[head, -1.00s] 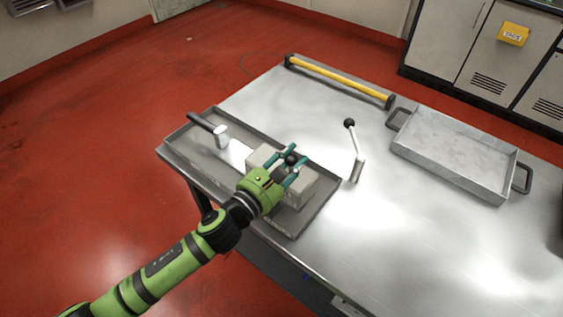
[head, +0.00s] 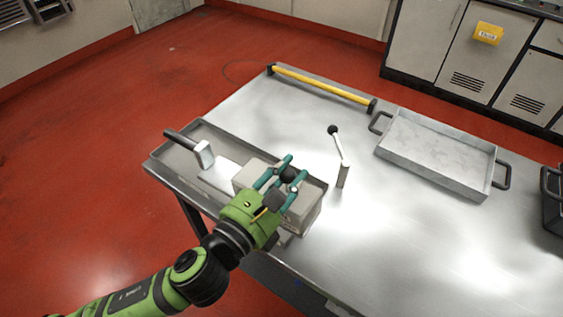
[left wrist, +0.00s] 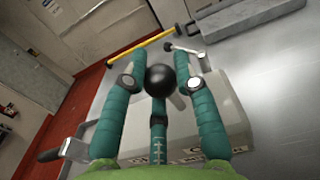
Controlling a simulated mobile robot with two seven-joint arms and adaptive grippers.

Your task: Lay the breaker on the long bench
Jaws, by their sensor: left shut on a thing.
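My left gripper (head: 288,174) is shut on the breaker around a black ball knob, which also shows between the fingers in the left wrist view (left wrist: 160,80). The breaker's underside and part of its body are hidden by my gripper. The long bench (head: 390,240) is a broad shiny metal top. My right gripper is not in view.
A white lever with a black ball (head: 341,160) stands on the bench right of the breaker. A yellow bar (head: 320,86) lies along the far edge. A shallow handled tray (head: 437,150) sits at the right. The front middle of the bench is clear.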

